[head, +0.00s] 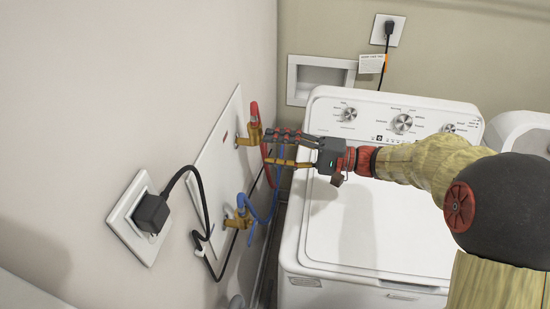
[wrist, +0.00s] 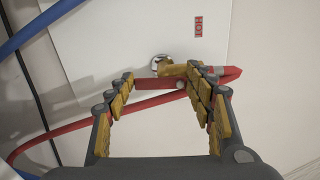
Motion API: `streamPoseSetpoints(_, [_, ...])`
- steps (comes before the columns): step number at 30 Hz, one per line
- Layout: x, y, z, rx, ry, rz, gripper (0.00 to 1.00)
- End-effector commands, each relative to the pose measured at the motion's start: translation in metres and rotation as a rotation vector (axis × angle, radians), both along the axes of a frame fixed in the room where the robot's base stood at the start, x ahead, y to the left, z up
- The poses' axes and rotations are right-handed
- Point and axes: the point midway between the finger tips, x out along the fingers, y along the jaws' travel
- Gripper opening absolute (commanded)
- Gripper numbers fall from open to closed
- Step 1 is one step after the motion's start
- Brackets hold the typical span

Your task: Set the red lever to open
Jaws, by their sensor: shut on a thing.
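The red lever (head: 254,110) points up from the brass hot valve (head: 250,135) on the wall plate. In the wrist view the lever (wrist: 230,74) sticks out to the right, past my right finger, which covers part of it. My gripper (head: 270,147) is at this valve, its fingers spread around it and shut on it. In the wrist view, the brass valve body (wrist: 172,69) and the end of the red hose (wrist: 142,88) show between the fingertips (wrist: 160,82). The fingers hide the exact contact, and I cannot tell whether they touch the lever.
A blue-handled valve (head: 238,216) with a blue hose (head: 265,215) is lower on the wall plate (head: 213,165). A black plug (head: 151,212) and its cord are to the left. A white washer (head: 365,225) stands under my arm. A HOT label (wrist: 198,24) is near the valve.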

Motion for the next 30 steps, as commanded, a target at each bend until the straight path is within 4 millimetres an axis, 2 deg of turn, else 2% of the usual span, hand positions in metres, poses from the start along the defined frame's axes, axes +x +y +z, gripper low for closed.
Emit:
streamPoseSetpoints(9, [0.0014,-0.0002,-0.0022,-0.011,-0.065,0.000,0.28])
streamPoseSetpoints(21, [0.0015,-0.0002,-0.0018,-0.011,-0.068,0.001,0.28])
streamPoseSetpoints(22, [0.0015,-0.0002,-0.0018,-0.011,-0.068,0.001,0.55])
streamPoseSetpoints(30, [0.0016,-0.0002,-0.0013,-0.011,-0.068,0.000,0.70])
